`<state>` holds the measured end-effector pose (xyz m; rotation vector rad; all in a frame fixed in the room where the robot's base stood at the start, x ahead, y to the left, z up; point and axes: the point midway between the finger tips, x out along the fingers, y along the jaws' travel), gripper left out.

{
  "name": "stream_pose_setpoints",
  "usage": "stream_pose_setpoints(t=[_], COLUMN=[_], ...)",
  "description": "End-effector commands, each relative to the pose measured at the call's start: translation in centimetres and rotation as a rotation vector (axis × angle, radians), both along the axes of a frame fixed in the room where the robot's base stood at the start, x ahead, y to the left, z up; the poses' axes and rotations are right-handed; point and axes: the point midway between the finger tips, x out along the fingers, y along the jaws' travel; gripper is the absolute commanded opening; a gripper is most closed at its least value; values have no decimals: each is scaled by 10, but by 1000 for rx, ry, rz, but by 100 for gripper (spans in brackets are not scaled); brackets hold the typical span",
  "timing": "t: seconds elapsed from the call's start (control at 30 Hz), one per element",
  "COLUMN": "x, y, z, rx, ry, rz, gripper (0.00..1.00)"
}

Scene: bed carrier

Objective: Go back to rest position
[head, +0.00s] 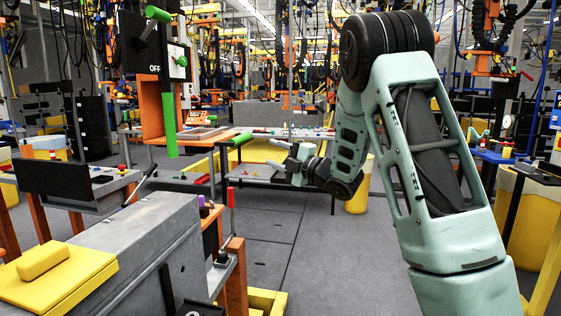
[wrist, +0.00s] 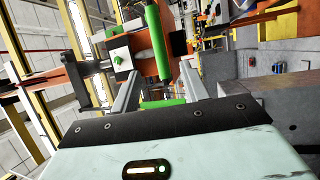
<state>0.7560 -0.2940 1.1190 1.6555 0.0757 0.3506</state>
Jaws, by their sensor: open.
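My gripper (head: 296,164) hangs at the end of my pale green arm, near the middle of the head view, over the aisle. In the wrist view its two grey fingers (wrist: 158,84) are spread apart. A short green bar (wrist: 163,103) shows between or behind them; I cannot tell its distance, and the fingers are not closed on it. A switch box (head: 150,48) marked OFF, with a green-ended lever (head: 158,13) and a long green handle (head: 168,122) below, stands left of my gripper in the head view. The long green handle also shows in the wrist view (wrist: 157,42).
A grey machine (head: 150,235) with a yellow block (head: 60,275) fills the lower left. A workbench (head: 285,134) stands behind my gripper. A yellow bin (head: 358,190) stands close to my arm. The grey floor (head: 320,255) in the middle is clear.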

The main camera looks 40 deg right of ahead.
Motion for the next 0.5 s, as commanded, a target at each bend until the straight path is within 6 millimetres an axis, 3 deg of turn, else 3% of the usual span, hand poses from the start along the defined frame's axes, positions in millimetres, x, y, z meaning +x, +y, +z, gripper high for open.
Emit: stream_pose_setpoints(t=[0.2, 0.5], x=[-13, -13], y=[-3, -3], z=[-2, -2], rx=[1, 1], ry=[-1, 0], rz=[1, 1], gripper=[45, 45])
